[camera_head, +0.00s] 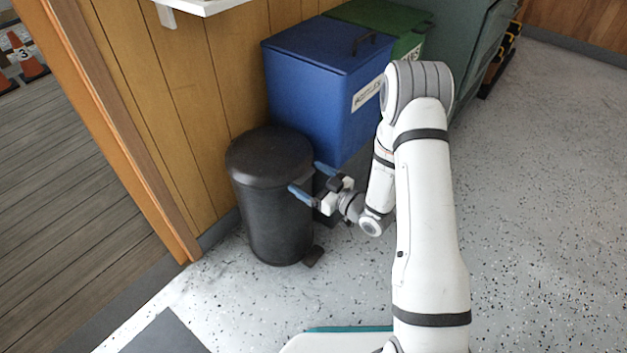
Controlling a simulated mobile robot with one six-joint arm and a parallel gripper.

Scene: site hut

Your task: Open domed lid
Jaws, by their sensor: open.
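A black round bin with a domed lid (268,155) stands on the floor against the wooden wall, left of centre. The lid looks closed on the dark bin body (272,222). A small pedal (313,256) sticks out at the bin's lower right. My gripper (308,180) is open, with two blue-tipped fingers spread, at the right side of the bin just below the lid's edge. One fingertip overlaps the bin in the picture; I cannot tell if it touches. Nothing shows between the fingers.
A blue lidded bin (318,85) stands right behind the black bin, with a green bin (408,20) beyond it. A white shelf edge (205,5) juts out at top left. A doorway opens at left. Speckled floor (545,200) is clear at right.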

